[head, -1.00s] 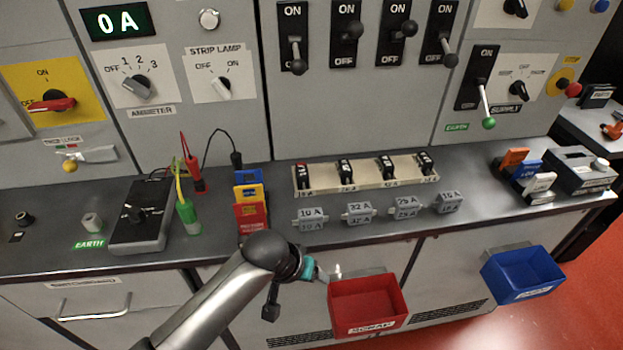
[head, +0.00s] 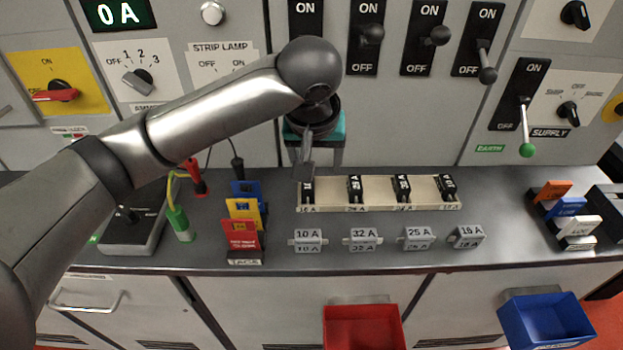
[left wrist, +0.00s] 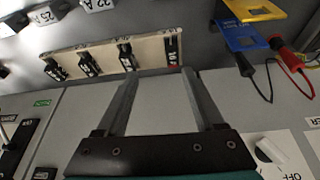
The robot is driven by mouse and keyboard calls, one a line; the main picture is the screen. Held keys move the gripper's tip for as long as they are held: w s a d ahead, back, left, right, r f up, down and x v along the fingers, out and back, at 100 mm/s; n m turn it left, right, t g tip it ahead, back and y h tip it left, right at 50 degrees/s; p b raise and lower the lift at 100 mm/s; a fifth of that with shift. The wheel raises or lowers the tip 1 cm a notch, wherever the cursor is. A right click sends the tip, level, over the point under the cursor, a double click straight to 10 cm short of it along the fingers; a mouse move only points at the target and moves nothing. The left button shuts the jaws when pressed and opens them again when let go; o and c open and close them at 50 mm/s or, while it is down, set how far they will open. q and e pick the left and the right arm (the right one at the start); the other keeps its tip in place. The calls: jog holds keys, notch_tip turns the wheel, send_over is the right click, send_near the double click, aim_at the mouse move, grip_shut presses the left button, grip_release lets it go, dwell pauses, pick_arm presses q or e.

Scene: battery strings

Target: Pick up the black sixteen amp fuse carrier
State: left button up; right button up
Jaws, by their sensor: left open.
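A cream rack (head: 380,206) on the bench holds several black fuse carriers in a row. The leftmost black carrier (head: 308,188) stands upright below my left gripper (head: 318,168); its label is too small to read surely. Others stand at the middle left (head: 355,188), middle right (head: 402,187) and right end (head: 447,186). My left gripper is open and empty, pointing down at the rack's left end. In the left wrist view its fingers (left wrist: 160,72) lie apart, with the end carrier (left wrist: 173,46) just beyond and between their tips. My right gripper is not in view.
Grey fuse blocks marked 10 A (head: 308,240), 32 A (head: 362,239), 25 A (head: 417,238) and apparently 16 A (head: 467,237) lie in front. Coloured tags (head: 240,238) stand left. Switches (head: 366,35) cover the panel behind. A red bin (head: 362,330) hangs below.

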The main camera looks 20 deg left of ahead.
pick_arm(q)
jog(key=w+a+r, duration=0.1)
jog(key=a+r, duration=0.1)
jog(key=b, duration=0.3)
send_over(308, 189)
notch_tip(308, 189, down, 9)
jog(key=shift+n+y, duration=0.3)
jog(key=shift+n, duration=0.1)
jog(key=shift+s+b+x, duration=0.2)
jog(key=shift+b+x, duration=0.1)
jog(key=shift+x, duration=1)
jog(key=shift+s+b+x, duration=0.2)
jog(key=shift+b+x, duration=0.1)
jog(key=shift+x, duration=1.05)
jog(key=shift+f, duration=0.1)
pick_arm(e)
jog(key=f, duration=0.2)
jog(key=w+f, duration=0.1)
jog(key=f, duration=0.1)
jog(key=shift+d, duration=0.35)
pick_arm(q)
jog(key=shift+c, duration=0.2)
grip_shut()
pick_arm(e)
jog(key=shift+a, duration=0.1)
